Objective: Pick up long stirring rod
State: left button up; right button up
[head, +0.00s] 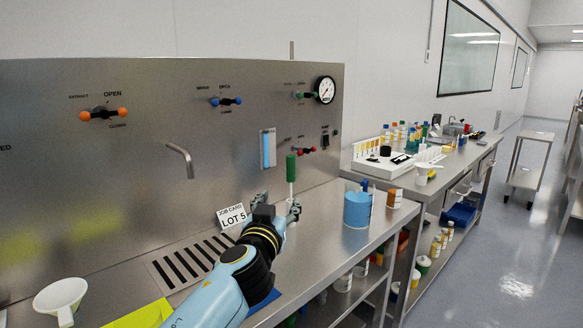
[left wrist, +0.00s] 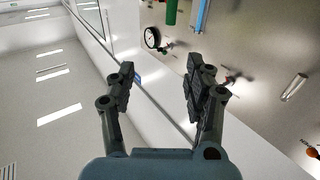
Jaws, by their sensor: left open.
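A rod with a thick green handle (head: 291,168) and a thin pale shaft stands upright on the steel bench, near the panel; it looks like the long stirring rod. Its lower end is hidden behind my left gripper. My left gripper (head: 276,208) is open, with its fingers spread low beside the shaft. In the left wrist view, the open jaws (left wrist: 160,88) have nothing between them. The green handle (left wrist: 171,12) shows at the top edge there, beyond the fingertips. My right gripper is not in view.
A job card reading LOT 5 (head: 232,217) stands left of my left gripper. A blue cup (head: 357,210) stands to the right. A steel panel (head: 60,150) with coloured handles, a spout (head: 181,155) and a gauge (head: 325,89) rises behind. A white funnel (head: 61,298) lies at the front left.

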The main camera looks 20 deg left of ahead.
aim_at(290, 159)
jog(key=i+j, duration=0.3)
jog(key=i, duration=0.15)
jog(key=i+j, duration=0.35)
jog(key=i, duration=0.15)
jog(key=l+z, duration=0.05)
